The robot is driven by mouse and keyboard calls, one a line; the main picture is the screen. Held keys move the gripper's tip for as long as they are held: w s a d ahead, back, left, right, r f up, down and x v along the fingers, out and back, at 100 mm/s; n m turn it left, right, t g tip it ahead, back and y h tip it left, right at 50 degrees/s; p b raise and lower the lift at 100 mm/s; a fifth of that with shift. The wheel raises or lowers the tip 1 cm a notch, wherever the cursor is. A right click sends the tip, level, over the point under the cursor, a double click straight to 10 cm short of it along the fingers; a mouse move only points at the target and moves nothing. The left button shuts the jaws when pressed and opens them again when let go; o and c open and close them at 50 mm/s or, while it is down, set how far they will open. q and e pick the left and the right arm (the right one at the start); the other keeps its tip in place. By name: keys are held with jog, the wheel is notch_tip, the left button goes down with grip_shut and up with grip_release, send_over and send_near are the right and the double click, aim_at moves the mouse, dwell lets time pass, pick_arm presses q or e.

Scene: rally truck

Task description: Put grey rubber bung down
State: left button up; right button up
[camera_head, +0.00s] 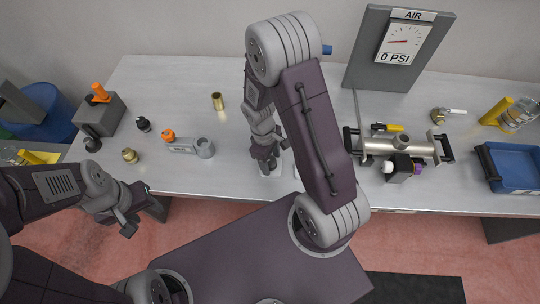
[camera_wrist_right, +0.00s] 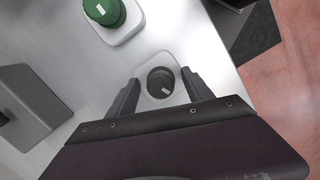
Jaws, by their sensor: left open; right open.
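The grey rubber bung (camera_wrist_right: 160,83) is a dark round plug with a small white mark on top. In the right wrist view it sits on a small pale rounded pad (camera_wrist_right: 149,95) on the bench. My right gripper (camera_wrist_right: 161,88) is open, with one finger on each side of the bung; I cannot tell whether they touch it. In the head view my right gripper (camera_head: 267,162) points down at the bench's front part and hides the bung. My left gripper (camera_head: 132,217) is open and empty, near the bench's front left edge.
A green cap (camera_wrist_right: 105,11) on a white pad and a grey block (camera_wrist_right: 30,105) are nearby. The bench (camera_head: 240,180) also holds a grey bracket (camera_head: 204,148), a brass cylinder (camera_head: 218,101), a silver valve assembly (camera_head: 402,145), a gauge board (camera_head: 398,50) and a blue tray (camera_head: 514,186).

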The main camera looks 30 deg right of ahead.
notch_tip(320, 180, up, 12)
jog(key=w+a, duration=0.1)
jog(key=w, duration=0.1)
jog(key=s+a+m+t+y, duration=0.1)
jog(key=s+m+t, duration=0.1)
jog(key=s+m, duration=0.4)
jog(key=shift+a+m+t, duration=0.15)
jog(key=shift+m+t, duration=0.15)
jog(key=shift+m, duration=0.5)
